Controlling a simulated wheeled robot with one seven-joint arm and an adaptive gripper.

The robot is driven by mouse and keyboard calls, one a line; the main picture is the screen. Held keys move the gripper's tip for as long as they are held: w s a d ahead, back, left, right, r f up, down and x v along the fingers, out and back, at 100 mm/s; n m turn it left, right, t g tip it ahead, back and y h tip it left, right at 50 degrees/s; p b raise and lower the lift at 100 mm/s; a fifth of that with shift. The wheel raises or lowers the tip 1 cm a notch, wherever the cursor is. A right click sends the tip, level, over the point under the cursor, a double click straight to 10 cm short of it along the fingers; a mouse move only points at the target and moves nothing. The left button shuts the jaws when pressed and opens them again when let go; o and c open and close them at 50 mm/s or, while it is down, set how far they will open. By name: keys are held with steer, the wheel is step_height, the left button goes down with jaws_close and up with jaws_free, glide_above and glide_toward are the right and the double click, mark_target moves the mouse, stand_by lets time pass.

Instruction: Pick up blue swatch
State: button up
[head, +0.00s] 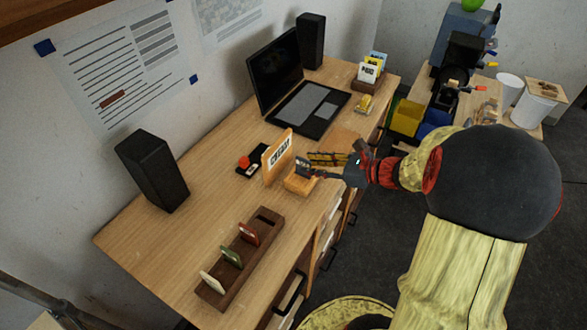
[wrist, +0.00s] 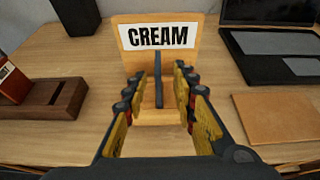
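The blue swatch (wrist: 158,80) is a thin dark-blue plate standing upright, seen edge-on in the wrist view, on a small wooden stand (wrist: 137,114). Behind it is an orange-yellow board (wrist: 197,52) with a label reading CREAM. In the head view the swatch (head: 303,166) looks dark and is partly covered by my fingers. My gripper (wrist: 156,82) is open, with its fingers on both sides of the swatch and a gap visible on each side.
A dark wooden rack (head: 217,296) holds cream, green and red swatches, with an open slot at its far end. A flat tan square (wrist: 275,116) lies right of the stand.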

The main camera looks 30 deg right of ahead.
steer(key=shift+x, duration=0.75)
steer(key=b+x, duration=0.2)
steer(key=x, duration=0.4)
steer(key=shift+w+a+f, duration=0.2)
steer(key=shift+a, duration=0.05)
steer(key=shift+c, duration=1.1)
steer(key=c, duration=0.4)
jaws_close()
